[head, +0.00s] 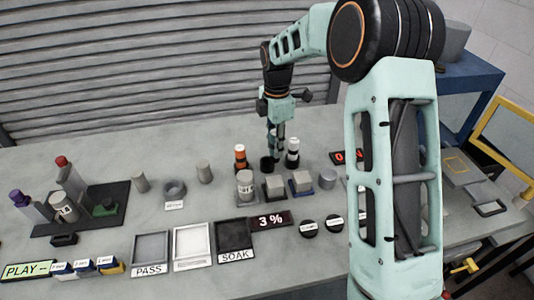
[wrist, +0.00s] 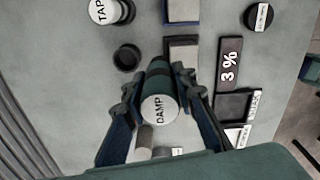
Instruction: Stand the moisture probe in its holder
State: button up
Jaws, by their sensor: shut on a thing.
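The moisture probe (wrist: 160,108), a dark cylinder with a white end lettered DAMP, sits between the two fingers of my gripper (wrist: 160,95) in the wrist view. My gripper is shut on it. Its dark end points away from the camera. A dark round empty holder (wrist: 127,57) shows beyond it, up and left of the probe in the wrist view. In the head view my gripper (head: 277,140) points down over the table, just above and slightly right of that holder (head: 268,164). The fingers largely hide the probe there, and its exact height is hard to tell.
A white-topped probe lettered TAP (wrist: 104,10) stands right of the holder in the head view (head: 292,147). An orange-and-black one (head: 240,155) stands left. Grey blocks (head: 274,186) and a 3 % display (head: 270,221) lie in front. Bare table lies behind.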

jog(key=w+f, duration=0.2)
jog(key=w+a+f, duration=0.1)
jog(key=w+f, duration=0.1)
jog(key=w+a+f+p, duration=0.1)
jog(key=w+f, duration=0.1)
jog(key=f, duration=0.1)
jog(key=shift+w+a, duration=0.15)
jog(key=shift+w, duration=0.05)
jog(key=shift+f, duration=1.55)
jog(key=o, duration=0.7)
jog(key=shift+f, duration=0.1)
jog(key=o, duration=0.4)
jog(key=shift+o, duration=0.2)
notch_tip(320, 180, up, 13)
jog(key=shift+f, duration=0.2)
